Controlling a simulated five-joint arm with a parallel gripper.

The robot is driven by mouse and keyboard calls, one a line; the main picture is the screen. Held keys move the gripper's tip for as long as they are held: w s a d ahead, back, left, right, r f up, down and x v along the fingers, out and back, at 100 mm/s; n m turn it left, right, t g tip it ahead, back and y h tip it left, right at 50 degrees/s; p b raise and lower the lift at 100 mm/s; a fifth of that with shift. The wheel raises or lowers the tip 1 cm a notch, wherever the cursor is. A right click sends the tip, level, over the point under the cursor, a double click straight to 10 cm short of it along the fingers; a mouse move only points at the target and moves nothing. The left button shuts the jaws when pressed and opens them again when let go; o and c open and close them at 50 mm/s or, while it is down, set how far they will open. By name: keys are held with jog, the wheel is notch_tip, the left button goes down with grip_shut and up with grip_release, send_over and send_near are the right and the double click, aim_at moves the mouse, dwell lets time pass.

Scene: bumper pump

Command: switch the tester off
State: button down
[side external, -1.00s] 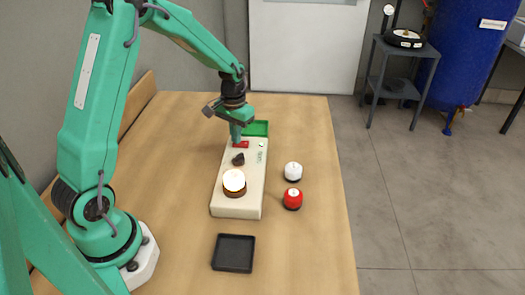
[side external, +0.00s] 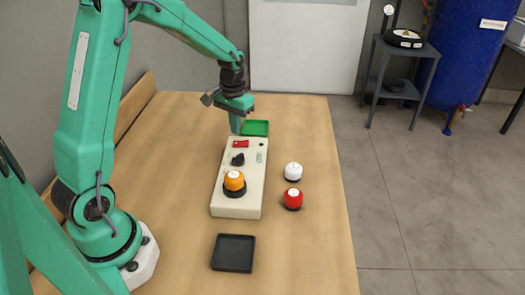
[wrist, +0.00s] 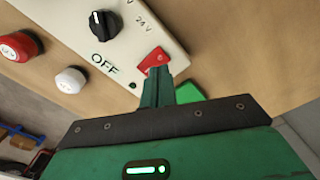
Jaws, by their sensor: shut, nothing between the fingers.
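The tester (side external: 236,207) is a long cream box on the table. Near its far end is a red rocker switch (side external: 241,144), with a small dark indicator (side external: 261,144) beside it. A black knob (side external: 238,159) sits further along, and an unlit orange lamp (side external: 234,181) on a dark base is at the near end. In the wrist view the switch (wrist: 154,59) shows just beyond my fingertips, with "OFF" printed on the box. My gripper (side external: 236,131) is shut and empty, just above the far end of the tester, close to the switch.
A green tray (side external: 257,128) lies just beyond the tester. A black tray (side external: 233,254) lies at the near side. The table's right edge is clear.

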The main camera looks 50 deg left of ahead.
aim_at(236, 144)
jog(key=shift+r, duration=1.75)
jog(key=shift+r, duration=0.1)
jog(key=s+d+r+m+t, duration=0.1)
jog(key=s+d+r+t, duration=0.2)
jog(key=s+d+r, duration=0.6)
jog(key=s+d+r+m+t, duration=0.1)
jog(key=s, duration=0.4)
jog(key=s+d+r+m+t, duration=0.1)
jog(key=s+d+r, duration=0.1)
jog(key=s, duration=0.4)
jog(key=shift+d+t, duration=0.25)
jog(key=shift+t, duration=0.05)
